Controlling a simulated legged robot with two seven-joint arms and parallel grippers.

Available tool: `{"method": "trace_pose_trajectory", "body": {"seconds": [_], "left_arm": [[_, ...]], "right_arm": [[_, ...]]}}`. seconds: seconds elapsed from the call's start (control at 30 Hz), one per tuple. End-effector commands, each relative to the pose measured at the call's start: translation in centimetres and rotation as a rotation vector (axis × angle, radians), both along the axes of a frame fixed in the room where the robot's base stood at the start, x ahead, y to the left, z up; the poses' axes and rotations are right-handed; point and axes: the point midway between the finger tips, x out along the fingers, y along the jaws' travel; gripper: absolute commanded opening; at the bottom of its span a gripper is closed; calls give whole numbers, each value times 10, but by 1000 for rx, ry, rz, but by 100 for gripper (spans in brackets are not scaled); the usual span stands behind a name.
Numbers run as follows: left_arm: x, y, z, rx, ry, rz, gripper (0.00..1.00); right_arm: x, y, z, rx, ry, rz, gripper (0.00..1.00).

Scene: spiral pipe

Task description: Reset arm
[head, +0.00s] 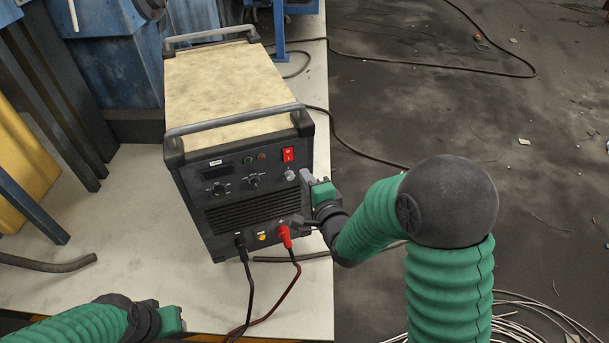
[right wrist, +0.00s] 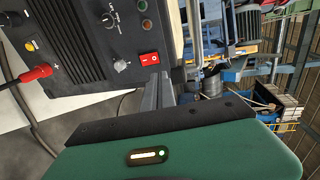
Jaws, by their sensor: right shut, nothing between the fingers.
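A dark welding machine (head: 187,205) with a worn cream top stands on a pale table (head: 120,250). Its front panel carries a red switch (head: 288,154), knobs and a red cable plug (head: 285,236). My right gripper (head: 306,178) is at the right edge of this panel, below the red switch, shut and empty. In the right wrist view its closed fingers (right wrist: 158,90) are close by the red switch (right wrist: 149,58) and a silver knob (right wrist: 122,65); I cannot tell whether they touch the machine. My left gripper (head: 172,321) is low at the left, its fingertips not clearly visible.
A black cable (head: 248,285) and a red cable (head: 290,285) hang from the panel across the table's front. Blue machinery (head: 110,70) and a yellow object (head: 25,160) stand at the left. Dark floor with loose cables (head: 540,315) lies right of the table.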

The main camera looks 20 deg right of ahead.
Motion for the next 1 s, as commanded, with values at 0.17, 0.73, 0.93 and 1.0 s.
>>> {"method": "trace_pose_trajectory", "body": {"seconds": [0.17, 0.73, 0.93, 1.0], "left_arm": [[0, 0, 0, 0, 0, 0, 36], [0, 0, 0, 0, 0, 0, 36], [0, 0, 0, 0, 0, 0, 36], [-1, 0, 33, 0, 2, 0, 36]], "right_arm": [[0, 0, 0, 0, -1, 0, 0], [-141, -11, -82, -954, 682, 612, 0], [-231, -15, -91, -1183, 851, 1076, 0], [-238, -15, -58, -1196, 860, 1120, 0]]}}
